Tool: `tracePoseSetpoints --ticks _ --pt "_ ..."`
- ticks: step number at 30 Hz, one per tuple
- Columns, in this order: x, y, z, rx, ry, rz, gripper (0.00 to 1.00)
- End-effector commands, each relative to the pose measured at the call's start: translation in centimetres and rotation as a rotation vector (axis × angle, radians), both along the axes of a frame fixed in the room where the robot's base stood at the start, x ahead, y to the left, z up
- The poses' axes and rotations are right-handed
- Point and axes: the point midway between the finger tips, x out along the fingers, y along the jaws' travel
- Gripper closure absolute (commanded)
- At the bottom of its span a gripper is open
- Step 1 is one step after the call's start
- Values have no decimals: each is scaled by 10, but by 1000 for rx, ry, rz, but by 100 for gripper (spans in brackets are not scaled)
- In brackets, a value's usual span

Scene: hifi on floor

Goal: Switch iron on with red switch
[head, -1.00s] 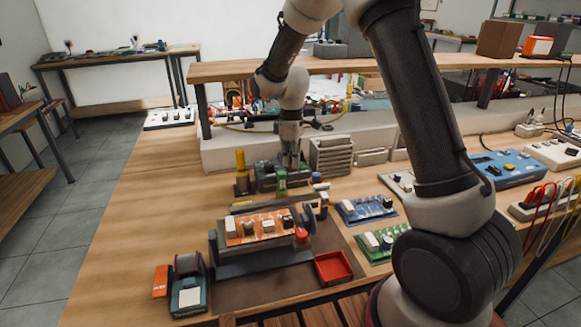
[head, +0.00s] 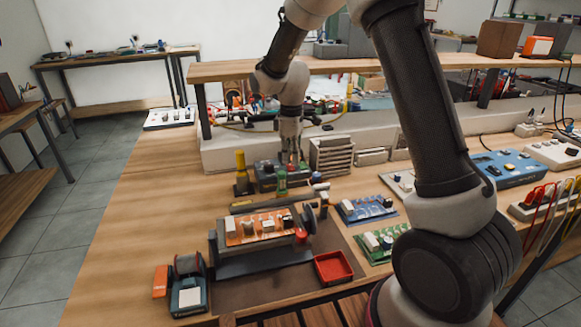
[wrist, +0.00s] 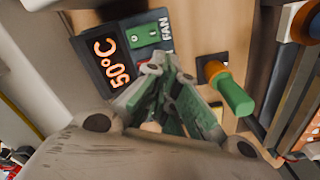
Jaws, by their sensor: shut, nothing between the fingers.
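The soldering station (head: 266,184) is a dark box on the bench near the back wall in the head view. In the wrist view its display (wrist: 111,62) glows orange with 50°C. A green switch (wrist: 146,34) sits beside the FAN label. A small reddish patch shows next to my fingers, which may be the red switch; most of it is hidden. My gripper (head: 291,161) is shut and empty, pointing down over the station. In the wrist view my gripper (wrist: 168,72) overlaps the station's panel edge; I cannot tell whether it touches.
A green-handled tool (wrist: 234,96) stands close to my fingers. A yellow-handled tool (head: 241,165) is left of the station, with grey stacked trays (head: 332,156) to its right. An orange circuit board (head: 258,228) in a fixture and a red tray (head: 333,268) lie in front.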

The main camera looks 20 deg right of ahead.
Motion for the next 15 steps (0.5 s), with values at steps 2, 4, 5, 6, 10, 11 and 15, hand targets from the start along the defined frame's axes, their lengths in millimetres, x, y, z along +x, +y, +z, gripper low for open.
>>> tracePoseSetpoints --ticks 2,4,5,6,10,11,15 --pt "1 0 7 1 -3 0 100" --pt "0 0 14 0 -1 0 100" --pt "0 0 16 0 -1 0 100" --pt "0 0 20 1 -3 0 100" --pt "0 0 31 0 -1 0 100" --pt "1 0 34 0 -1 0 100" --pt "0 0 45 0 -1 0 100"
